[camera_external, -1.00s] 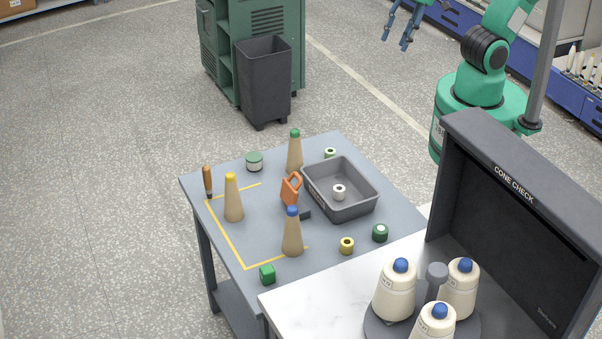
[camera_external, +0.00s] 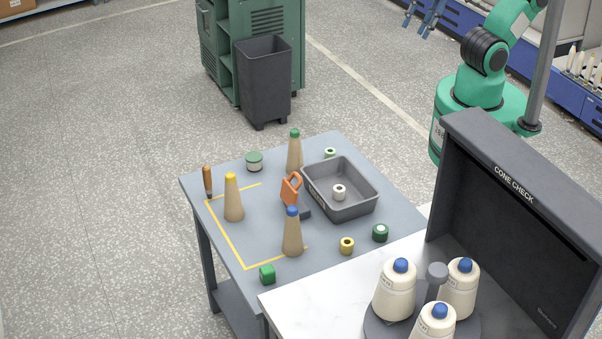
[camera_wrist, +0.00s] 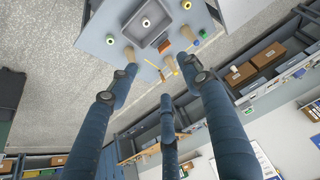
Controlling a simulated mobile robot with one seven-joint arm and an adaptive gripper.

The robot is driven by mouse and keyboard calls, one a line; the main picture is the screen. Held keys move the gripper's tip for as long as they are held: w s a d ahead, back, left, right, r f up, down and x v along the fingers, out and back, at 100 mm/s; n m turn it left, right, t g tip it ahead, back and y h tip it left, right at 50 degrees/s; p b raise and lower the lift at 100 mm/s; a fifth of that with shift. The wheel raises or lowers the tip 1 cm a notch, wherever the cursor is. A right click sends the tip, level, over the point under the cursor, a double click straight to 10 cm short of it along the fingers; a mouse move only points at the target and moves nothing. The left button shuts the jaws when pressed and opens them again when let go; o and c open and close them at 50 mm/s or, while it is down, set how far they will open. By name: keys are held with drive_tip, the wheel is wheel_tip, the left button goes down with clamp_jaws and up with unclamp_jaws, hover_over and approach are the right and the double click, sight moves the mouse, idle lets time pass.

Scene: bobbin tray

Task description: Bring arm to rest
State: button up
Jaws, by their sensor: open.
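My gripper (camera_external: 424,16) has dark blue fingers and is at the top edge of the external view, up and beyond the table, partly cut off. In the wrist view its fingers (camera_wrist: 160,85) are spread apart with nothing between them. The grey tray (camera_external: 346,213) stands on the table with one white bobbin (camera_external: 339,192) in it. The tray (camera_wrist: 127,27) also shows in the wrist view, far beyond the fingertips. My gripper touches nothing.
A dark bin (camera_external: 265,85) stands behind. A CONE CHECK stand (camera_external: 510,200) is at right.

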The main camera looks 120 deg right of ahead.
wheel_tip(320, 180, down, 3)
drive_tip(key=b, duration=0.2)
drive_tip(key=shift+f+b, duration=0.1)
drive_tip(key=shift+b, duration=0.2)
